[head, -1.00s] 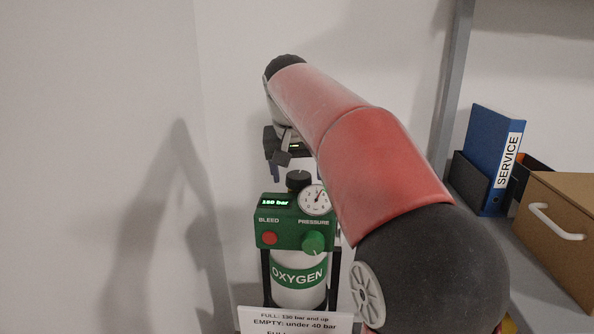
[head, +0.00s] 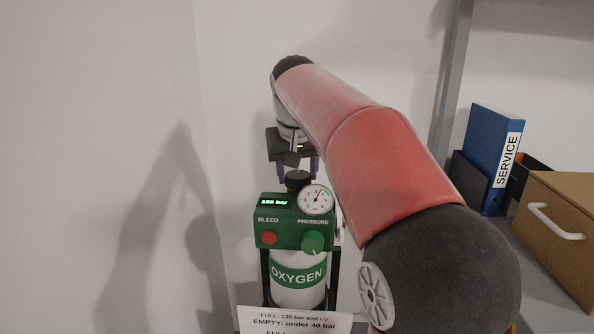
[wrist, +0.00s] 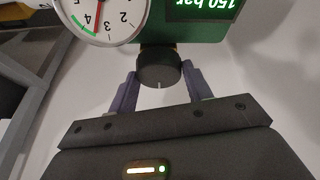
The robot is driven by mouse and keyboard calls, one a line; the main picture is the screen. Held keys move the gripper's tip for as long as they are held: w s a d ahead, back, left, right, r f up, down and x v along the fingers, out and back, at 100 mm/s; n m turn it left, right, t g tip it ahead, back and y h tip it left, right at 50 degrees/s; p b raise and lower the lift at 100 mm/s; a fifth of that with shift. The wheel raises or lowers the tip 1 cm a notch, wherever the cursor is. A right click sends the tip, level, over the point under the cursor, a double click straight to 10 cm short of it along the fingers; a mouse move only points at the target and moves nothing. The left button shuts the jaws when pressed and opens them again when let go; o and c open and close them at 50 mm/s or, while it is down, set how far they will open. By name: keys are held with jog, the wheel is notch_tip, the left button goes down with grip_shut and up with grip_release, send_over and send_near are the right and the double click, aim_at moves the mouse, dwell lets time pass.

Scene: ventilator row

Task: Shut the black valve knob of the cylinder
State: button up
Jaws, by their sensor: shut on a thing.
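The black valve knob (head: 297,181) sits on top of the green head of the oxygen cylinder (head: 298,290). In the wrist view the knob (wrist: 159,69) stands between the two purple fingers, with a pale mark on its edge. My gripper (wrist: 159,85) is shut on the knob, one finger on each side; it also shows in the head view (head: 298,172), above the knob. The green display (head: 274,202) reads 150 bar. The round pressure gauge (head: 316,199) is beside it, its needle pointing up and slightly right in the head view.
The green block carries a red bleed button (head: 269,238) and a green pressure knob (head: 313,242). A printed sign (head: 295,320) stands in front. A blue service binder (head: 494,158) and a brown box (head: 560,230) are on the shelf at right. The wall at left is bare.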

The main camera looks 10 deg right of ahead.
jog(key=o, duration=1)
jog(key=shift+c, duration=0.2)
jog(key=v, duration=0.7)
jog(key=shift+r, duration=0.35)
jog(key=shift+s+a, duration=0.1)
jog(key=shift+s, duration=0.05)
